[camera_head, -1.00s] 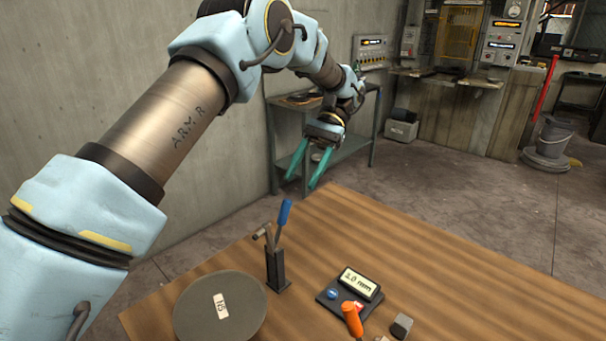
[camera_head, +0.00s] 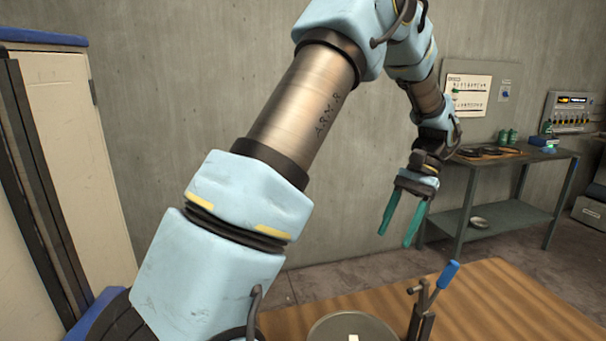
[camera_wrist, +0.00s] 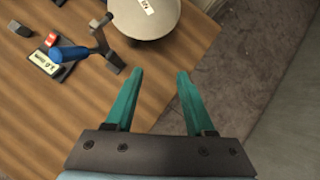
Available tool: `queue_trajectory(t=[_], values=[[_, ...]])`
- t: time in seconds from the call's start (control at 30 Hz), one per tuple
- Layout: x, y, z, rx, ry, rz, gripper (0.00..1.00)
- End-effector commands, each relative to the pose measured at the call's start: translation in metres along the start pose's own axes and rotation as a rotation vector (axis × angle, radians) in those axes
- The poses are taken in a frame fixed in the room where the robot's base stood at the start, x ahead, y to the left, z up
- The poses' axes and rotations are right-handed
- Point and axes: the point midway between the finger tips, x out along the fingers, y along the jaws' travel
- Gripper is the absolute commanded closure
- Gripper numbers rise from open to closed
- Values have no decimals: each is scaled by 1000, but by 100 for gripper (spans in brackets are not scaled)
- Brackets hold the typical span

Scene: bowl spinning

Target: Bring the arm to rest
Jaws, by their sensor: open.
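My arm (camera_head: 303,95) is raised and bent over, with its forearm hanging down at the right. My gripper (camera_head: 397,240) points down with its two green fingers spread and nothing between them. It hangs in the air beyond the wooden table's far edge. In the wrist view my gripper (camera_wrist: 155,85) is also open and empty, with the round grey disc (camera_wrist: 146,15) ahead of the fingers.
The wooden table (camera_head: 490,310) holds the disc (camera_head: 335,328) and a stand with a blue-handled lever (camera_head: 447,275). A metal side bench (camera_head: 510,210) stands behind, and a cabinet (camera_head: 65,130) at left.

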Motion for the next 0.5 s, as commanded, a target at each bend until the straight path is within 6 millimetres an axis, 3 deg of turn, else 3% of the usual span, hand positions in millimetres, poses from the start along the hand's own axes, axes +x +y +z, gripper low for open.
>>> queue_trajectory(t=[0.03,0.2,0.4,0.5], values=[[12,-24,9,-48,53,37,46],[54,-87,40,-204,243,133,46],[110,-139,89,-416,462,201,46],[134,-153,112,-511,552,213,46]])
